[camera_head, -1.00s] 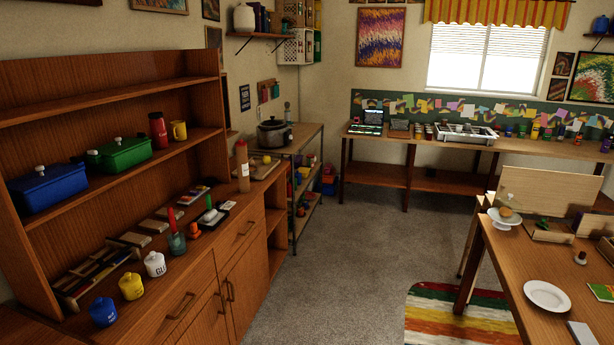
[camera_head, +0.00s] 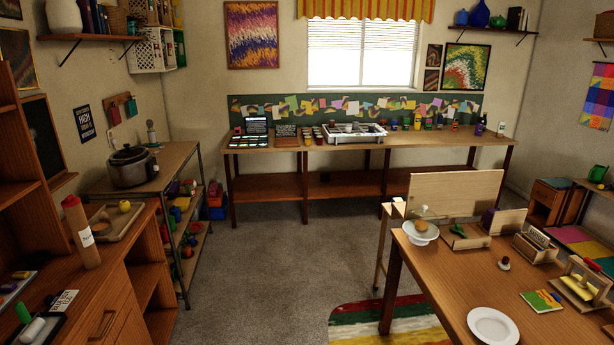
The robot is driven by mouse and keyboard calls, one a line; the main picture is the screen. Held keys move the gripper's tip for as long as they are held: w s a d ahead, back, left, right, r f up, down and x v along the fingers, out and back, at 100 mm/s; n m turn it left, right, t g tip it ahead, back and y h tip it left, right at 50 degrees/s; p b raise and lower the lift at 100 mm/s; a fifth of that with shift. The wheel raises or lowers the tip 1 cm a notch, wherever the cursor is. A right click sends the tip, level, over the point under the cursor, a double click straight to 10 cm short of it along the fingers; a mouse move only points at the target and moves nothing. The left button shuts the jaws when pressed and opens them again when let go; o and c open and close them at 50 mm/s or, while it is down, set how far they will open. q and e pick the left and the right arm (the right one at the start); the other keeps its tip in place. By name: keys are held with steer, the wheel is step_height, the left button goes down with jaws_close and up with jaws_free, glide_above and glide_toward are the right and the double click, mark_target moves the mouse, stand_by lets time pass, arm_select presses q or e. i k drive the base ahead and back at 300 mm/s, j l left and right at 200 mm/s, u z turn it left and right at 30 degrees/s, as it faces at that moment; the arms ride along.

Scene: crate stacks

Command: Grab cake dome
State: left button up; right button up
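A faint clear cover with a small knob, apparently the cake dome (camera_head: 421,211), seems to stand over the item. Its outline is too small and see-through to tell clearly. Neither of my grippers is in view.
The wooden table (camera_head: 450,275) also holds a white plate (camera_head: 493,326), a green book (camera_head: 541,301), wooden holders and an upright board (camera_head: 455,192). A cabinet with shelves stands at left, a long bench (camera_head: 300,146) at the back. The grey carpet (camera_head: 270,270) between is clear.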

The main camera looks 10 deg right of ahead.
mark_target(423, 223)
steer(key=i+z, duration=0.15)
steer(key=i, duration=0.7)
steer(key=i+j+z, duration=0.1)
steer(key=i, duration=0.7)
